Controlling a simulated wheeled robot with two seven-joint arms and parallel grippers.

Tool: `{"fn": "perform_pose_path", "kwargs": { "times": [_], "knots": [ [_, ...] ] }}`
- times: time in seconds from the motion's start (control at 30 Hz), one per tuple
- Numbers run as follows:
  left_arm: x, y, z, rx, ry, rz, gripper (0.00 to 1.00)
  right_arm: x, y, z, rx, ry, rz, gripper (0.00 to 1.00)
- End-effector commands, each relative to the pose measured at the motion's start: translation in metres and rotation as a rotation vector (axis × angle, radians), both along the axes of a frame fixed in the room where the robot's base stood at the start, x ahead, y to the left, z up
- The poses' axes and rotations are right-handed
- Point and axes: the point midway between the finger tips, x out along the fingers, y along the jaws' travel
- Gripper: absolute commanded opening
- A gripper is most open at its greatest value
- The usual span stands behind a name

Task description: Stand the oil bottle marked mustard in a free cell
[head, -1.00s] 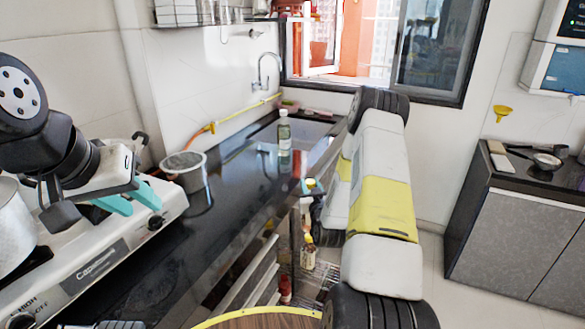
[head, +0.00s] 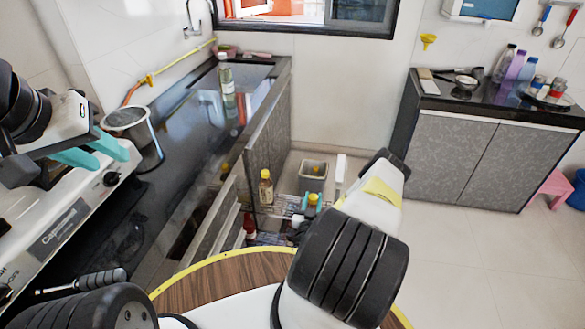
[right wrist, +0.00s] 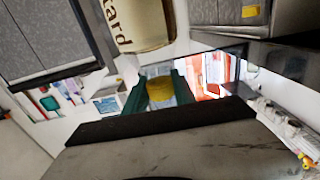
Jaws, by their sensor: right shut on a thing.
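My right gripper (head: 303,207) is low beside the counter and shut on a bottle with a yellow cap (head: 312,199). In the right wrist view its teal fingers (right wrist: 160,93) are on either side of the yellow cap. In the head view the gripper and arm hide most of this bottle. A wire rack (head: 284,217) lies below, partly hidden; its cells are not clear. My left gripper (head: 106,158) is open and empty above the stove.
Another yellow-capped bottle (head: 266,190) and a red bottle (head: 249,227) stand left of my right gripper. A bin (head: 313,169) stands behind. The counter edge and open drawers (head: 215,222) lie left. A round wooden top (head: 215,280) is in front.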

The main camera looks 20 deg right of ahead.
Motion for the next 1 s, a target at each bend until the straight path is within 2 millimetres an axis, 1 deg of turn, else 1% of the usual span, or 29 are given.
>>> {"fn": "perform_pose_path", "kwargs": {
  "times": [0.1,0.27,1.0],
  "knots": [
    [0.000,0.000,0.000,0.000,0.000,0.000,0.36,-0.004,-0.001,-0.004,0.001,-0.002,-0.018,0.00],
    [0.000,0.000,0.000,0.000,0.000,0.000,0.36,0.001,-0.003,-0.005,-0.002,0.000,-0.017,0.00],
    [0.000,0.000,0.000,0.000,0.000,0.000,0.36,0.048,-0.034,-0.003,-0.001,-0.004,-0.021,0.00]
  ]
}}
